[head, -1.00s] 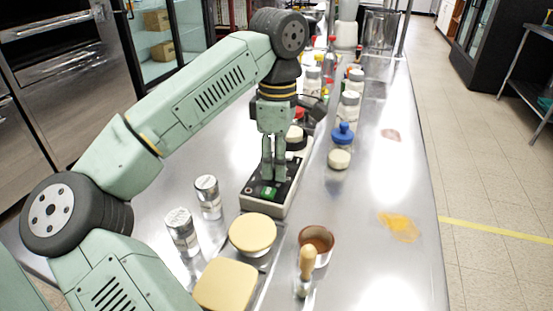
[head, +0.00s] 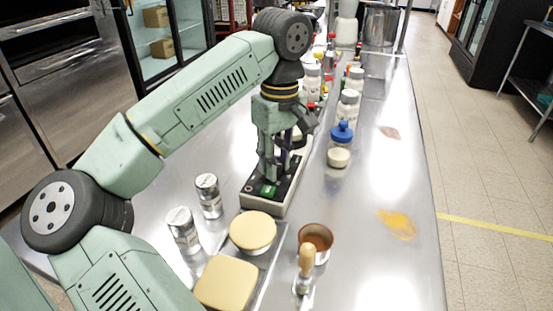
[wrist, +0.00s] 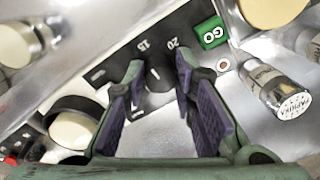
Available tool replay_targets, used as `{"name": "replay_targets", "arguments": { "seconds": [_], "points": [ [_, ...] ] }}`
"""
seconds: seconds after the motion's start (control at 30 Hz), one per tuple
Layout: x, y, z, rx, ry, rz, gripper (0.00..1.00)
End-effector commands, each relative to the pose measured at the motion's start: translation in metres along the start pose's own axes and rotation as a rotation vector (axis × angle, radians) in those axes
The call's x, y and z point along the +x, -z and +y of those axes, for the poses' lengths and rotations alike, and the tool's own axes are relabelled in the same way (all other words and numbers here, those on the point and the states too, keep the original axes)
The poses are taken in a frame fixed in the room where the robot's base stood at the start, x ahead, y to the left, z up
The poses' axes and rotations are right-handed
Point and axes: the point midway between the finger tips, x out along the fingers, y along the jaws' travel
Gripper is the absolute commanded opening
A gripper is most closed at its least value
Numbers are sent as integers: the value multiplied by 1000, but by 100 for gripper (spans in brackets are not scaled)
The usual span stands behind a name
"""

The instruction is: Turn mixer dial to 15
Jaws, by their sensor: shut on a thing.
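The mixer (head: 263,204), a pale base with a black top panel, stands on the steel counter. Its black dial (wrist: 157,74) shows in the wrist view, with a short white mark on its top. The printed 15 (wrist: 143,46) and 20 (wrist: 172,43) lie just beyond the dial. I cannot tell exactly which number the mark points at. My gripper (head: 270,170) points down over the panel; in the wrist view its purple-padded fingers (wrist: 158,85) are shut on the dial, one on each side. The green GO button (wrist: 213,33) is beside the right finger.
Two shaker tins (head: 208,196) stand left of the mixer. A round cream-topped container (head: 253,231), a square one (head: 226,283) and a brown bowl (head: 316,240) are in front. A blue-lidded jar (head: 342,134) and several bottles stand behind and right. The counter's right side is mostly clear.

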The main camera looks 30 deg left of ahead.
Motion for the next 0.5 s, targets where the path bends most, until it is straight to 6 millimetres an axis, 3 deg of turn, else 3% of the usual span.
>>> {"name": "replay_targets", "arguments": {
  "seconds": [0.47, 0.5],
  "points": [
    [-1, 0, 0, 14, -3, 2, 0],
    [-1, 0, 0, 14, -3, 2, 26]
  ]
}}
